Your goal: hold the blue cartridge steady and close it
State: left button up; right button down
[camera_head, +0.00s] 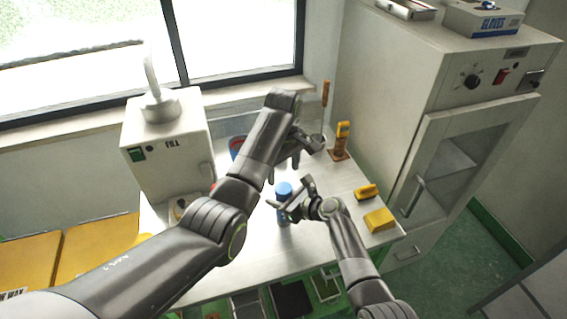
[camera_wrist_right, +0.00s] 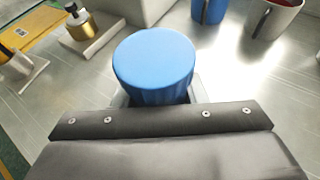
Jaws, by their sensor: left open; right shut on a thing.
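The blue cartridge (camera_head: 284,219) stands upright near the middle of the bench, with a round blue cap (camera_head: 284,188) on top. In the right wrist view the wide, ribbed blue cap (camera_wrist_right: 153,62) fills the middle and hides the body below. Whether the cap is fully tightened cannot be told. My right gripper (camera_head: 291,203) is shut on the cartridge below the cap. My left gripper (camera_head: 284,168) is open and empty, pointing down above and just behind the cap, apart from it as far as I can see.
A white machine (camera_head: 165,145) stands left on the bench, and a tall white cabinet (camera_head: 400,110) right. Yellow blocks (camera_head: 380,220) lie front right. Mugs (camera_wrist_right: 272,18) and a brass-coloured bottle (camera_wrist_right: 82,26) stand behind the cartridge.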

aim_at(284, 187)
pick_arm(q)
notch_tip(284, 187, down, 6)
dwell(0.4)
jog(key=c, duration=1)
jog(key=shift+m, duration=1.7)
jog(key=o, duration=1.1)
